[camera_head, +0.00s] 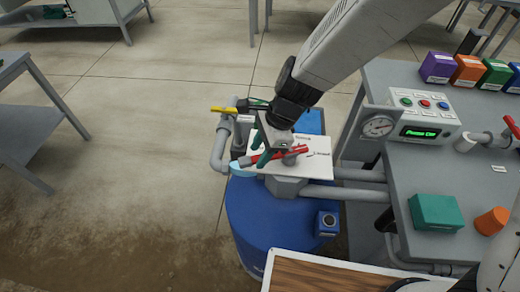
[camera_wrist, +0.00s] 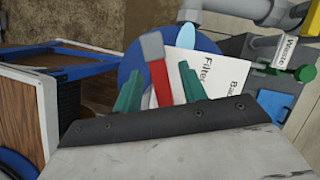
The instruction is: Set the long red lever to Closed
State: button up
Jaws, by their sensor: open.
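The long red lever (camera_head: 293,152) lies over a white label plate (camera_head: 320,165) above the blue tank, its bar running left from a grey valve hub. The plate carries writing too small to read surely in the head view. In the wrist view the red lever (camera_wrist: 160,85) with its grey end shows between my two green fingers, and part of the plate (camera_wrist: 205,68) reads "Filter". My gripper (camera_head: 261,148) is open, its fingers on either side of the lever. It also shows in the wrist view (camera_wrist: 160,88). I cannot tell whether either finger touches the lever.
A yellow handle (camera_head: 222,109) and grey pipes (camera_head: 220,150) stand left of the plate. Open floor lies left.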

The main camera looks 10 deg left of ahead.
jog(key=v, duration=0.7)
jog(key=shift+w+d+r, duration=0.1)
jog(key=shift+r, duration=0.2)
jog(key=shift+s+d+n, duration=0.2)
jog(key=shift+s+n, duration=0.1)
jog(key=shift+n, duration=0.5)
jog(key=s+d+r+n+t+h, duration=0.1)
jog(key=s+d+r+n, duration=0.2)
jog(key=d, duration=0.7)
jog(key=s+d+r+n+t+h, duration=0.1)
jog(key=s+d+r+n, duration=0.3)
jog(key=d, duration=0.7)
jog(key=s+d+r+n+t+h, duration=0.1)
jog(key=s+d+r+n, duration=0.3)
jog(key=d, duration=0.7)
notch_tip(320, 180, up, 4)
jog(key=s+h, duration=0.1)
jog(key=s, duration=0.1)
jog(key=shift+s+d, duration=0.2)
jog(key=shift+s, duration=0.2)
